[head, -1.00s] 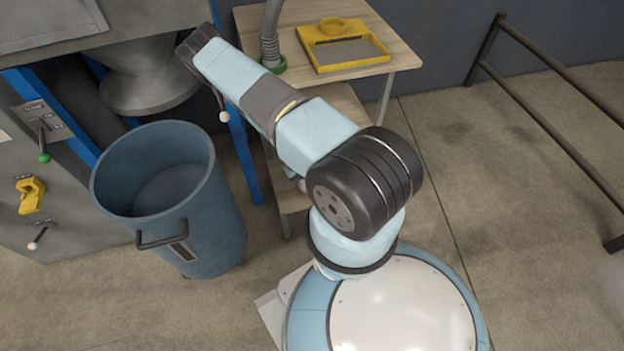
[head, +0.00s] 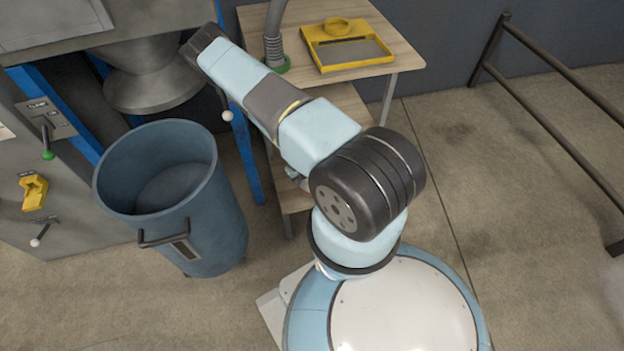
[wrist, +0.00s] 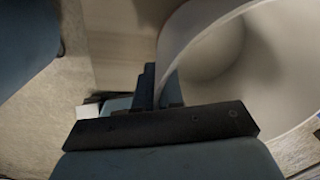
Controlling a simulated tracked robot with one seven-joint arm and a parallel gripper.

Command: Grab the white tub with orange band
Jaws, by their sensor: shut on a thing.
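A large white round open tub (wrist: 262,60) fills the right of the wrist view, seen from above its rim. Its orange band does not show from this angle. My gripper (wrist: 152,88) is shut on the tub's wall, with the rim running down between its fingers. In the head view my gripper and the tub are hidden behind my arm.
A blue bin (head: 205,235) stands left of my arm, beside a grey machine. A wooden stand (head: 405,62) behind holds a yellow tray (head: 347,61) and a grey hose (head: 272,50). A dark rail (head: 560,92) is at right; open floor lies before it.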

